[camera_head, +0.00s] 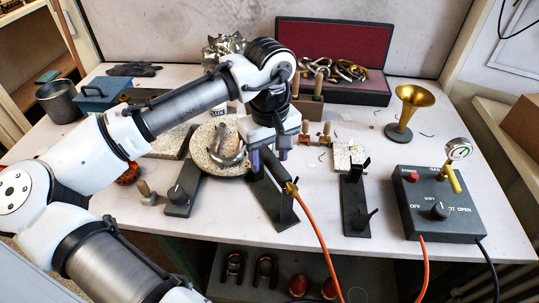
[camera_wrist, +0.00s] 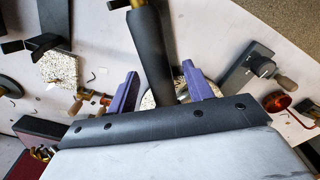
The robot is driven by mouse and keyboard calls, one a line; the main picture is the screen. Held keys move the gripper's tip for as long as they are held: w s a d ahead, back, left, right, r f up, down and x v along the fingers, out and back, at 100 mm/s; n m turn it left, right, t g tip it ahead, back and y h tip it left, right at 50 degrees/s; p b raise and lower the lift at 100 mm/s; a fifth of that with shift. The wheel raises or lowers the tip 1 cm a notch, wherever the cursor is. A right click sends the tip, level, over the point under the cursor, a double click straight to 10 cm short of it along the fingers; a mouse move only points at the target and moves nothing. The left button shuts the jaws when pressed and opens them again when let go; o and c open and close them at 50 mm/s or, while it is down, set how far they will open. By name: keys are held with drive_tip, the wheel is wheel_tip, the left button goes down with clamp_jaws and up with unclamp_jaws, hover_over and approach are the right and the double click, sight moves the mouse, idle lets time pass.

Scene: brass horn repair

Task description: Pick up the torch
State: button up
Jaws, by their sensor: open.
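The torch (camera_head: 277,172) has a dark cylindrical handle and a brass fitting at its near end, where an orange hose joins it. It lies on a black stand (camera_head: 272,207) near the middle of the table. My gripper (camera_head: 269,158) is open, pointing down over the torch's far part. In the wrist view, the torch handle (camera_wrist: 150,45) runs between the two purple fingers of my gripper (camera_wrist: 160,88), with a gap on each side. The torch's far end is hidden by my gripper in both views.
A control box (camera_head: 438,213) with knob and gauge stands at right. An empty black stand (camera_head: 355,205) is right of the torch. A round stone-like slab (camera_head: 207,160) with a curved metal piece lies left. A brass bell (camera_head: 413,98) stands behind. The orange hose (camera_head: 318,232) hangs over the front edge.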

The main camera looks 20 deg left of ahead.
drive_tip(key=shift+f, duration=0.6)
drive_tip(key=c, duration=1)
drive_tip(key=shift+c, duration=0.2)
drive_tip(key=shift+r, duration=0.15)
